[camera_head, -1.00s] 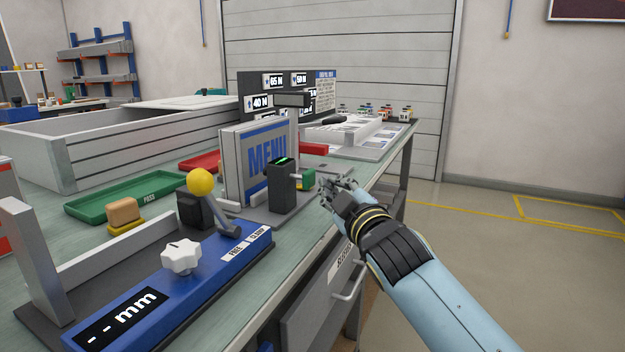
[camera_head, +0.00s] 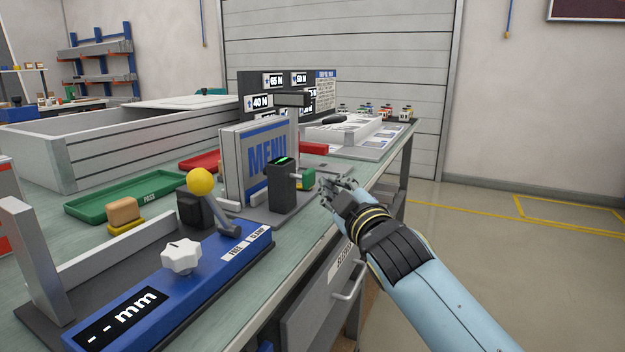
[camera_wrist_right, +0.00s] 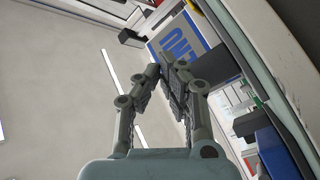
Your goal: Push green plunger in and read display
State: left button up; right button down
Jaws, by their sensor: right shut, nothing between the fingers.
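The green plunger (camera_head: 308,179) sticks out of the right side of a dark upright gauge block (camera_head: 282,188) on the bench. A small lit green display (camera_head: 283,161) is on top of the block; its reading is too small to make out. My right gripper (camera_head: 327,187) is shut and empty, just right of the plunger, its fingertips pointing toward it. A small gap seems to lie between them. The shut fingers also show in the right wrist view (camera_wrist_right: 160,67), where I cannot clearly pick out the plunger. My left gripper is not in view.
A MENU board (camera_head: 262,160) stands behind the block. A blue mm gauge (camera_head: 190,285) with a white knob and yellow-ball lever is in front. A green PASS tray (camera_head: 100,203) lies left and a red tray (camera_head: 200,162) behind. Open floor is right of the bench.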

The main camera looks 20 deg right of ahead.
aim_at(314, 181)
jog(key=shift+w+a, duration=0.3)
jog(key=shift+w+a, duration=1.05)
jog(key=shift+w, duration=0.2)
dwell(1.9)
jog(key=shift+s+d, duration=1.35)
jog(key=shift+s, duration=0.25)
jog(key=s+d, duration=0.1)
jog(key=s, duration=0.1)
jog(key=s+d, duration=0.1)
jog(key=d, duration=0.1)
jog(key=shift+s+d+b, duration=0.15)
jog(key=shift+s+b, duration=0.2)
jog(key=shift+b, duration=0.05)
